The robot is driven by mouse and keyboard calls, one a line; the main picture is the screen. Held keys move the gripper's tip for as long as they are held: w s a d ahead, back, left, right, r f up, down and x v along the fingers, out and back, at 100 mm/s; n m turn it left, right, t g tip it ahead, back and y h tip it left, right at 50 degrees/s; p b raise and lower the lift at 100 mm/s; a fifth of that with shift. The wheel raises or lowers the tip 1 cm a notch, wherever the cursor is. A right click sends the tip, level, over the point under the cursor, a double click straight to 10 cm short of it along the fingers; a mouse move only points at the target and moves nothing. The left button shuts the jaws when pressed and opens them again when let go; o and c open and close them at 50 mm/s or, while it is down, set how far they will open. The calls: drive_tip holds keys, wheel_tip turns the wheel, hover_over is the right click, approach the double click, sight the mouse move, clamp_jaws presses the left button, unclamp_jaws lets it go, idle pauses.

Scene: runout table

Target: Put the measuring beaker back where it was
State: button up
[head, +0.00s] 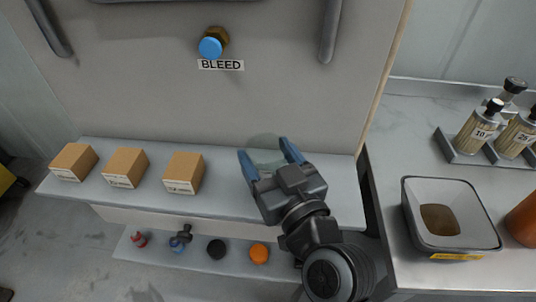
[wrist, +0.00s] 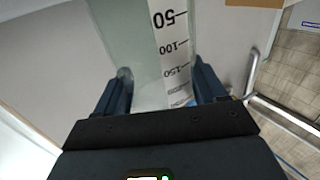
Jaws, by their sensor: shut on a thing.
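The measuring beaker (head: 265,149) is clear, and in the head view only its faint outline shows between my fingers, above the right part of the grey shelf (head: 225,197). My gripper (head: 271,162) is shut on it, with one blue finger on each side. In the wrist view the beaker (wrist: 140,50) fills the space between the fingers (wrist: 160,85), and its white scale strip reads 50, 100 and 150. I cannot tell whether its base touches the shelf.
Several cardboard boxes (head: 125,167) stand on the shelf's left. A lower ledge holds small knobs and fittings, including an orange one (head: 259,253). A blue bleed knob (head: 210,47) sticks out of the panel. The right counter holds a grey tray (head: 475,240) and a bottle rack (head: 462,157).

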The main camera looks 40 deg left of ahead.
drive_tip(key=shift+f, duration=0.15)
drive_tip(key=o, duration=1)
drive_tip(key=shift+o, duration=0.2)
drive_tip(key=shift+r, duration=0.25)
drive_tip(key=b+v, duration=0.3)
drive_tip(key=v, duration=0.9)
drive_tip(key=shift+f, duration=0.15)
drive_tip(key=shift+d, duration=0.1)
